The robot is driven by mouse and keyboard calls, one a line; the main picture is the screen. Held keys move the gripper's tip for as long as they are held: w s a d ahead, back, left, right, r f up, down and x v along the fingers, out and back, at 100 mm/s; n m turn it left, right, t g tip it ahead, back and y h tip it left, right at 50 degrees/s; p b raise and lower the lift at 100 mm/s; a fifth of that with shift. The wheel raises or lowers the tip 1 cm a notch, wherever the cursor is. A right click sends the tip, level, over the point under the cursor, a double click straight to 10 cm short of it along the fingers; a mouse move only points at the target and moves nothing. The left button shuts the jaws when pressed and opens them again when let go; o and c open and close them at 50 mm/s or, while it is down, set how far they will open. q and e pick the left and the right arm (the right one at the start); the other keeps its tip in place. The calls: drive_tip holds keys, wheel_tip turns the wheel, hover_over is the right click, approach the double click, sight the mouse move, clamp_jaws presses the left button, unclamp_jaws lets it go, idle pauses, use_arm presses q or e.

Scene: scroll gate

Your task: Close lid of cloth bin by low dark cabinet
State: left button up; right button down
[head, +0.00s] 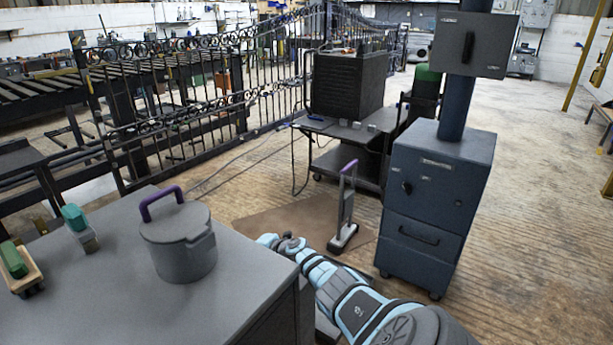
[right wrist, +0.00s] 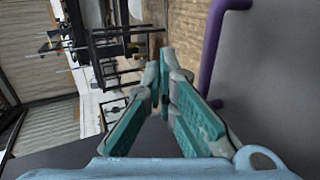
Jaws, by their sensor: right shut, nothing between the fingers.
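A grey round lidded container (head: 180,250) with a purple handle (head: 161,203) stands on a low dark cabinet (head: 110,285); its lid looks down. A thin upright grey panel with a purple top grip (head: 347,185) stands on a small dark base on the floor; I cannot tell which one is the cloth bin. My right gripper (head: 268,240) is just beyond the cabinet's right edge, near the container. In the right wrist view its fingers (right wrist: 162,68) are together and empty, and a purple bar (right wrist: 211,55) on a grey surface is close at right. My left gripper is out of view.
A green block on a tan tray (head: 20,272) and a teal-topped item (head: 78,225) sit at the cabinet's left. A blue-grey cabinet with a post (head: 437,195) stands at right. A cart (head: 350,150) and iron gate (head: 200,105) are behind. Floor is open at far right.

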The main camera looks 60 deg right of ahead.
drive_tip(key=v, duration=1.2)
drive_tip(key=shift+a, duration=0.1)
